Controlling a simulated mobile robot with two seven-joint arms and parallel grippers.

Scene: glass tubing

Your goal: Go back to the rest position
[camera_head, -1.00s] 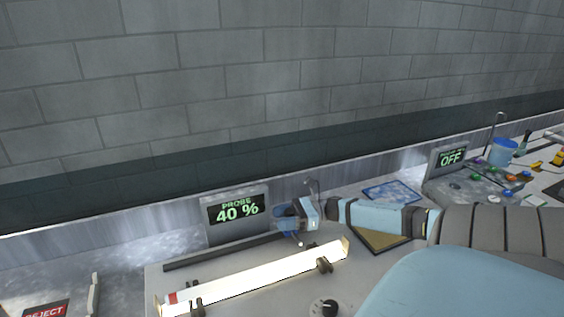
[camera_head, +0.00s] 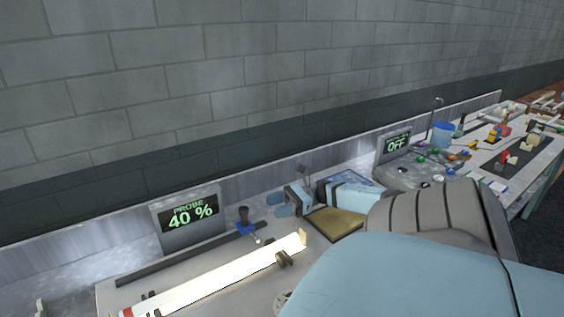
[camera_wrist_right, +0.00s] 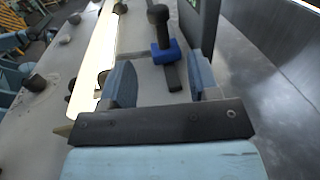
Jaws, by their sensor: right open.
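My right gripper (camera_head: 284,204) is light blue, and its arm reaches in from the right over the bench. In the right wrist view its two fingers (camera_wrist_right: 162,82) stand wide apart with nothing between their tips. A small probe (camera_head: 245,224) with a blue block and a black knob stands on a dark rail (camera_head: 180,262), left of the gripper and apart from it. The probe (camera_wrist_right: 164,50) also shows beyond the fingers in the right wrist view. My left gripper is not in view.
A bright glowing bar (camera_head: 225,275) lies in front of the rail. A tan-topped pad (camera_head: 336,222) lies beside my right arm. A second display (camera_head: 396,145) reads "OFF". A blue cup (camera_head: 443,135) and small coloured parts stand farther right.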

